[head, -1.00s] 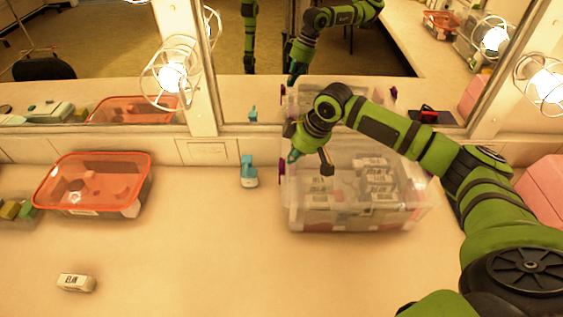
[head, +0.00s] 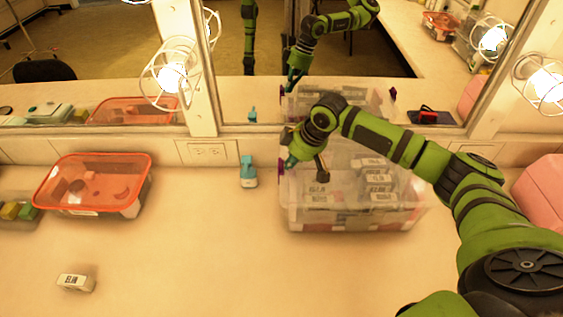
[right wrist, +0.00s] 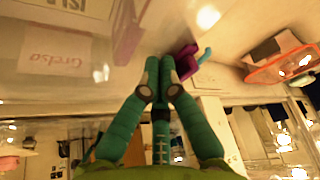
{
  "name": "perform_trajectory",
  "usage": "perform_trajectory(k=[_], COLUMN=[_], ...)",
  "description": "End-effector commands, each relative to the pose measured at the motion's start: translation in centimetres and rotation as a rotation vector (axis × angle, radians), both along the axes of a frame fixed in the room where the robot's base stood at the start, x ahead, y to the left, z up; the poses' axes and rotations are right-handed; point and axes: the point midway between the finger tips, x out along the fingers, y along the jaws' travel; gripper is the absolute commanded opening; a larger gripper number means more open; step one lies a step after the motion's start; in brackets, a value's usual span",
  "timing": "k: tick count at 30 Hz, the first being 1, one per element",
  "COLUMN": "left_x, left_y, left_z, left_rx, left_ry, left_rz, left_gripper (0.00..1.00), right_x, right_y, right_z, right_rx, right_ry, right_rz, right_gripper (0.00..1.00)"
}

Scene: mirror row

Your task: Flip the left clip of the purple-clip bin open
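The purple-clip bin (head: 352,220) is clear plastic and holds several white labelled packs. It stands on the counter below the mirror. Its left purple clip (head: 281,167) shows at the bin's upper left edge, beside my right fingertips; in the right wrist view the purple clip (right wrist: 186,62) sticks out just right of the fingertips. My right gripper (head: 289,163) reaches in from the right over the bin. Its teal fingers (right wrist: 159,62) are together, with nothing seen between them. Contact with the clip is unclear. The right clip is hidden behind my arm. My left gripper is not in view.
A blue-and-white bottle (head: 249,174) stands close left of the bin. An orange-rimmed bin (head: 134,210) is farther left, and a small white labelled block (head: 76,283) lies front left. A pink box (head: 541,190) is at right. The front middle counter is clear.

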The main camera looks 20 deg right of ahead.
Motion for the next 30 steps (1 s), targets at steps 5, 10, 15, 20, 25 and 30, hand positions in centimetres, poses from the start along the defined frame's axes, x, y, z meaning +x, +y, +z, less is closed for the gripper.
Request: perform_trajectory(k=[5,10,15,20,25,30], left_x=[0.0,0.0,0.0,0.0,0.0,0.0], left_y=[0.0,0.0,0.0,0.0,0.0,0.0], left_z=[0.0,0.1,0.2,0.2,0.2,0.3], left_rx=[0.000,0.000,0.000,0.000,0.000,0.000], left_ry=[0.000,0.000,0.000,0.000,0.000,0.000], left_rz=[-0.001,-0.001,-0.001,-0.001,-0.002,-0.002], left_gripper=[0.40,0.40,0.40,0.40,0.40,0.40], right_x=[-0.2,0.0,0.2,0.4,0.7,0.9], right_y=[1.1,1.7,2.3,2.8,3.3,3.8], right_z=[-1.0,-1.2,-1.4,-1.5,-1.7,-1.8], right_rx=[0.004,0.006,0.007,0.007,0.006,0.006], right_ry=[0.019,0.021,0.021,0.022,0.023,0.024], right_rz=[0.008,0.010,0.010,0.010,0.009,0.008], right_gripper=[0.00,0.00,0.00,0.00,0.00,0.00])
